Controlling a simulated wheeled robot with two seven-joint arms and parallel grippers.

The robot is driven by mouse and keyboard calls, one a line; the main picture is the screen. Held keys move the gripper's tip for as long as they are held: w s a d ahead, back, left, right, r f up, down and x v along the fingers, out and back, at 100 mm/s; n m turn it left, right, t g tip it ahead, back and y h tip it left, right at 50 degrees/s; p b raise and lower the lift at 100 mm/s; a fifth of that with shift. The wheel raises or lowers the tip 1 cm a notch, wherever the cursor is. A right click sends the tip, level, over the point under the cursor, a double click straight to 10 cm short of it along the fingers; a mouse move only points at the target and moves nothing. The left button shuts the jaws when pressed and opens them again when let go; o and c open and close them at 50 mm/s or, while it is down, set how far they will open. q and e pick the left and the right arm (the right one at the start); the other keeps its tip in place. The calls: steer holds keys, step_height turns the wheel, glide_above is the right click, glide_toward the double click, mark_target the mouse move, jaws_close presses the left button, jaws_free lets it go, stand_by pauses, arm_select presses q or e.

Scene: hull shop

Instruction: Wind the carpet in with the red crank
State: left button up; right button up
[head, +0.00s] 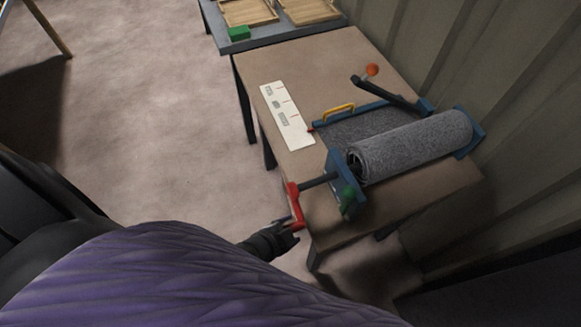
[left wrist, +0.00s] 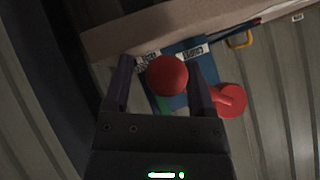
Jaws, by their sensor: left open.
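The red crank (head: 295,203) sits at the near end of a blue winder frame (head: 343,172), on a dark shaft. A grey carpet roll (head: 418,145) lies on the winder, with a flat stretch of carpet (head: 362,124) beside it. My left gripper (head: 287,229) is at the lower end of the crank, off the table's near edge. In the left wrist view, the crank's round red knob (left wrist: 167,75) shows between the open fingers, and the red hub (left wrist: 231,100) is to the right. Contact with the knob cannot be told. My right gripper is not in view.
A green knob (head: 347,198) is close to the crank. A white marked card (head: 287,115) lies on the table (head: 323,63). A corrugated wall (head: 500,60) stands to the right.

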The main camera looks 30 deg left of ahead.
arm_select(q)
steer(key=p+v, duration=0.4)
steer(key=v, duration=0.5)
steer(key=shift+r, duration=0.25)
steer(key=shift+s, duration=0.15)
steer(key=s+a+f+n+g+y+b, duration=0.1)
steer(key=s+f+n+g+b, duration=0.1)
steer(key=s+f+b, duration=0.3)
steer(key=s+a+f+n+g+y+b, duration=0.1)
steer(key=s+f+n+g+b, duration=0.2)
steer(key=f, duration=1)
steer(key=s+a+f+n+g+y+b, duration=0.1)
steer(key=s+f+g+b, duration=0.3)
steer(key=s+f+b, duration=0.4)
steer(key=shift+s+f+n+b, duration=0.4)
steer(key=shift+f+n+b, duration=0.2)
steer(key=shift+f+n, duration=0.25)
steer(key=shift+a, duration=0.1)
